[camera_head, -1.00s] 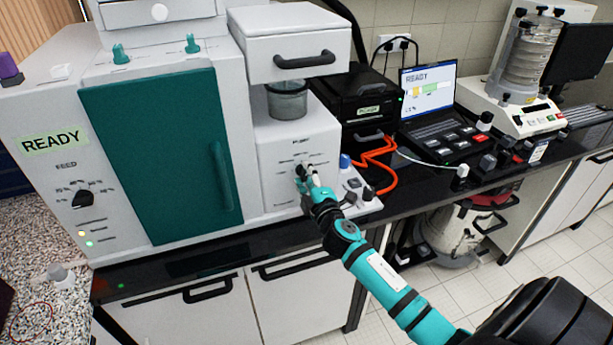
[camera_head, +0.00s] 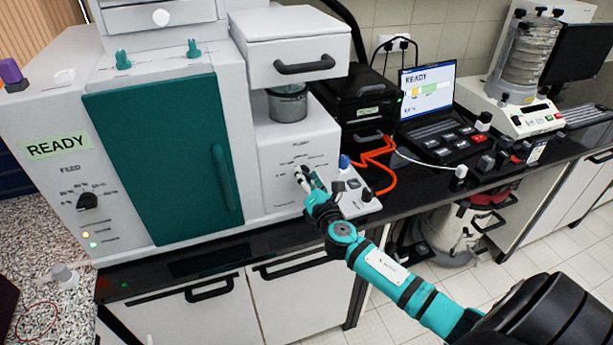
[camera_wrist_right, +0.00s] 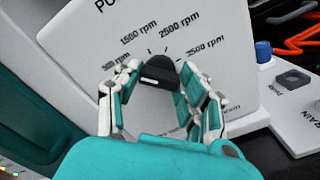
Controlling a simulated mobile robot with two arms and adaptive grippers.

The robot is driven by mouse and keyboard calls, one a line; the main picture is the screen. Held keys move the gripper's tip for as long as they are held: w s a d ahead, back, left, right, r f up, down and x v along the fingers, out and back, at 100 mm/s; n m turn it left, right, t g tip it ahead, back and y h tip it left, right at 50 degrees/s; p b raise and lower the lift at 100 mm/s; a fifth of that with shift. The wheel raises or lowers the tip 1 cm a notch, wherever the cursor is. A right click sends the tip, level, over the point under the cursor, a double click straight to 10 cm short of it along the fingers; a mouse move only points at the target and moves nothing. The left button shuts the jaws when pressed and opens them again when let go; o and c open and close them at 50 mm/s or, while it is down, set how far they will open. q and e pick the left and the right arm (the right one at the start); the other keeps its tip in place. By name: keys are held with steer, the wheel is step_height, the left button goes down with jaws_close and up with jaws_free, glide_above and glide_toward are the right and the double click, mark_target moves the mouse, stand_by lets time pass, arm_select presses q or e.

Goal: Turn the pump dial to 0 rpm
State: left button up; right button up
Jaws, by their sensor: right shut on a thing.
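The pump dial (camera_wrist_right: 159,72) is a black knob on the white pump panel (camera_wrist_right: 215,38), which carries printed rpm marks. In the right wrist view the marks 1500 rpm and 2500 rpm read clearly above the dial, with partly hidden marks at its left and right. My right gripper (camera_wrist_right: 160,82) is shut on the dial, one finger on each side. In the head view the right gripper (camera_head: 306,180) is at the panel and hides most of the dial. Which mark the dial points to is unclear. My left gripper is not in view.
The large white machine with a teal door (camera_head: 165,150) stands left of the panel. A black box with orange hoses (camera_head: 376,165) is at the right. A small switch panel with a blue knob (camera_wrist_right: 263,51) juts out low at the right.

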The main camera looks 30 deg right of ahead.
steer(key=n+p, duration=0.3)
steer(key=n, duration=0.5)
steer(key=shift+f+n, duration=0.1)
steer(key=shift+n, duration=0.3)
steer(key=shift+s+f+n, duration=0.1)
steer(key=shift+n, duration=0.2)
steer(key=o, duration=1.2)
steer(key=shift+c, duration=0.2)
steer(key=v, duration=1.2)
